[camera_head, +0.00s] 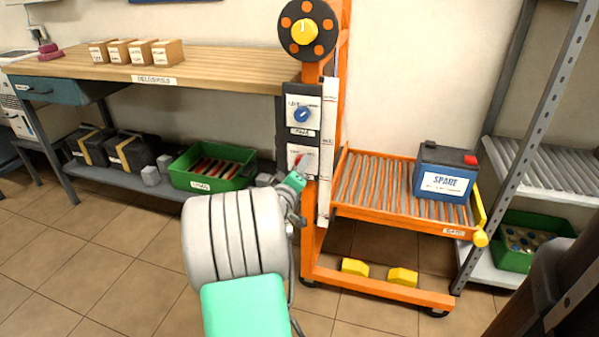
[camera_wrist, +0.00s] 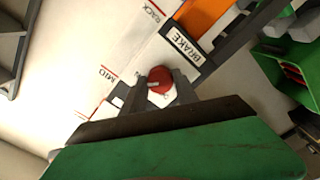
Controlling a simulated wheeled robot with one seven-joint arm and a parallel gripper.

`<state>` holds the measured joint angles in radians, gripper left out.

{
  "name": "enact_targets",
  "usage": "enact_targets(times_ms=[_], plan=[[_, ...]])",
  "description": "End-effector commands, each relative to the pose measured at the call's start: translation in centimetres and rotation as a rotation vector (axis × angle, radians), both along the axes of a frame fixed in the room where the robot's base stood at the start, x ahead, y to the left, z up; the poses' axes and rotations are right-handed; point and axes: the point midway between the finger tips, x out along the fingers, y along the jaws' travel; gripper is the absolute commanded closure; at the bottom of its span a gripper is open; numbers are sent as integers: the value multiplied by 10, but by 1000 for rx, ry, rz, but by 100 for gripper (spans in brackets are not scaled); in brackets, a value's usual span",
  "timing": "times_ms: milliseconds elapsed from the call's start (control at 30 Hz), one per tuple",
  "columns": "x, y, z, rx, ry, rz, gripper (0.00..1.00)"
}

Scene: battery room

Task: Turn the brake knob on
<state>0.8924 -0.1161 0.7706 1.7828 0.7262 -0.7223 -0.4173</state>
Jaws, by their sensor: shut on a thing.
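The brake knob is a small red round knob (camera_wrist: 160,80) with a pale pointer mark, on a white plate beside a "BRAKE" label (camera_wrist: 182,46). In the head view the red knob (camera_head: 299,160) shows on the lower white plate of the dark panel on the orange lifter. My gripper (camera_wrist: 160,90) is at the knob, with its grey fingers on both sides of it, shut on it. In the head view my gripper (camera_head: 294,182) reaches the lower plate and partly hides it.
A blue knob (camera_head: 303,114) sits on the plate above. The lifter's roller tray (camera_head: 372,190) holds a blue "SPARE" battery (camera_head: 444,172). A green crate (camera_head: 212,167) is under the workbench (camera_head: 220,66) at left. A metal shelf (camera_head: 545,165) stands at right.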

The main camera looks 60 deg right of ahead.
Motion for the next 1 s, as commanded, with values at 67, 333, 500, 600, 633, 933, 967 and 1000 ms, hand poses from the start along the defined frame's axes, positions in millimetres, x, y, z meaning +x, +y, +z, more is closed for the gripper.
enact_targets(times_ms=[67, 333, 500, 600, 633, 933, 967, 1000], plan=[[0, 0, -2, 5, -25, 0, 100], [0, 0, -1, 13, -65, 0, 100], [0, 0, -1, 13, -66, 0, 100], [0, 0, -1, 13, -66, 0, 100], [0, 0, -1, 13, -66, 0, 100], [0, 0, -1, 12, -65, 0, 43], [0, 0, -1, 12, -65, 0, 43], [0, 0, 0, 12, -65, 0, 43]])
